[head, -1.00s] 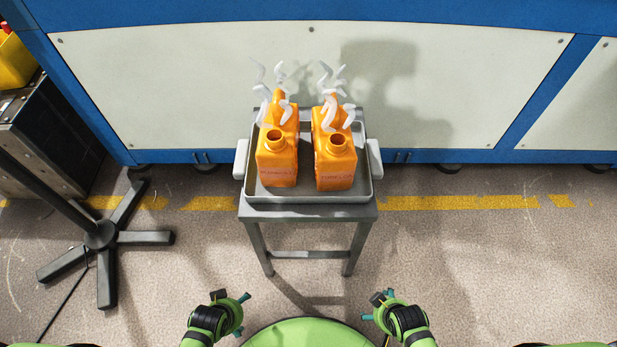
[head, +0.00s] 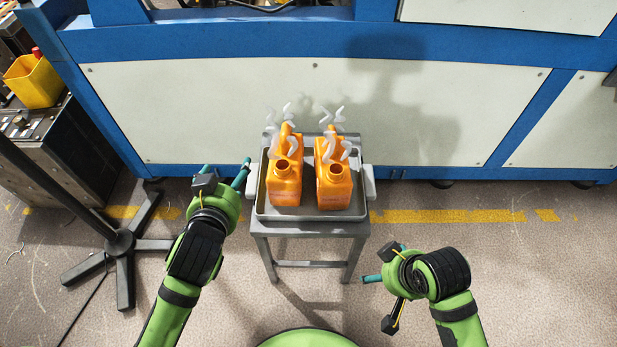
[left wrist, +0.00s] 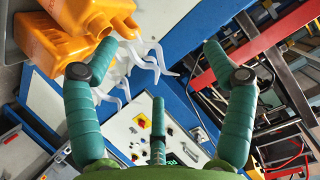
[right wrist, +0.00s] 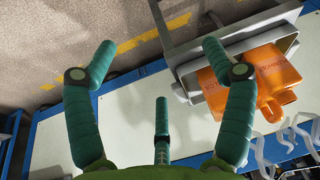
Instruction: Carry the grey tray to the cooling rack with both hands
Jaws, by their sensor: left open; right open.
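The grey tray (head: 312,215) sits on a small grey metal table in front of the blue-and-white machine. It holds two orange jerry cans (head: 285,184) (head: 334,186) with white curls above them. White handles stick out at the tray's left (head: 251,182) and right (head: 369,182). My left gripper (head: 226,168) is open and empty, just left of the left handle. My right gripper (head: 380,262) is open and empty, lower and right of the tray. The tray also shows in the right wrist view (right wrist: 235,42). I cannot make out a cooling rack.
The table (head: 310,229) stands on open floor. A black stand (head: 122,243) with spread feet is at left, near a dark cabinet with a yellow bin (head: 35,80). The machine (head: 220,110) blocks the far side. Floor to the right is clear.

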